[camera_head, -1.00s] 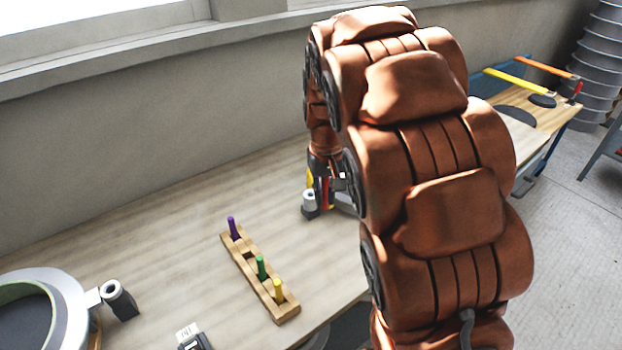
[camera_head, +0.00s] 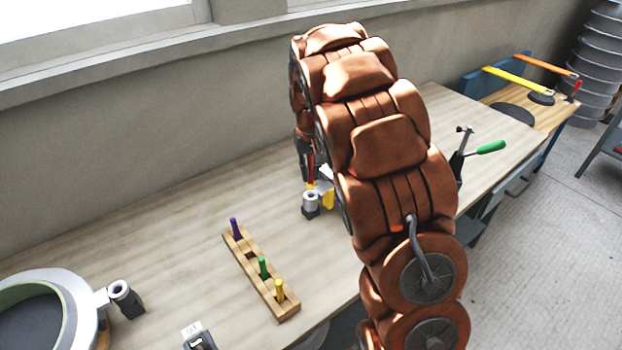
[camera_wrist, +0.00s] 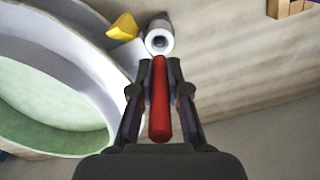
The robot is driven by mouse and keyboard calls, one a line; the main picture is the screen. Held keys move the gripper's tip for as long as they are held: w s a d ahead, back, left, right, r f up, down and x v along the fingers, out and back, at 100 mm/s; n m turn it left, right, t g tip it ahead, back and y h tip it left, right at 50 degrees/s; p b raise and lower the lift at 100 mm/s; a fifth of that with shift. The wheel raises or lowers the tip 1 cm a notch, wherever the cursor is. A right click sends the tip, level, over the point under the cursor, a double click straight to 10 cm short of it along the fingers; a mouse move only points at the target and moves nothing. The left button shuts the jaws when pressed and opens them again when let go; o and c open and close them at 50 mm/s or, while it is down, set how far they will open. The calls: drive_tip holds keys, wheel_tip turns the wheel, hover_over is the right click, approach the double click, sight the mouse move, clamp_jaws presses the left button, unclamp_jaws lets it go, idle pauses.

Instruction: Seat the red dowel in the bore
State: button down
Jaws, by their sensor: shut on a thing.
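My gripper (camera_wrist: 160,75) is shut on the red dowel (camera_wrist: 160,105), which lies lengthwise between its fingers in the wrist view. The bore (camera_wrist: 159,41) is a pale ring with a dark hole in a grey fitting, just beyond the dowel's far end. I cannot tell the height gap between them. In the head view the red dowel (camera_head: 310,170) hangs roughly upright just above the grey fitting with the bore (camera_head: 311,199). My gripper (camera_head: 312,180) is partly hidden there by my arm.
A yellow piece (camera_wrist: 122,27) sits beside the bore, near a large round mould (camera_wrist: 70,60). A wooden rack (camera_head: 250,263) holds purple, green and yellow pegs. Another ring mould (camera_head: 75,300) with a similar fitting (camera_head: 124,297) stands at left. Bench space behind the rack is clear.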

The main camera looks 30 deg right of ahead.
sight(311, 183)
wheel_tip(311, 183, down, 3)
drive_tip(key=shift+f+p, duration=0.15)
drive_tip(key=shift+p, duration=0.65)
drive_tip(key=shift+f, duration=0.1)
drive_tip(key=shift+f+b, duration=0.55)
drive_tip(key=shift+f, duration=0.05)
drive_tip(key=c, duration=1.2)
unclamp_jaws()
drive_tip(key=shift+o, duration=0.2)
drive_tip(key=shift+r, duration=0.1)
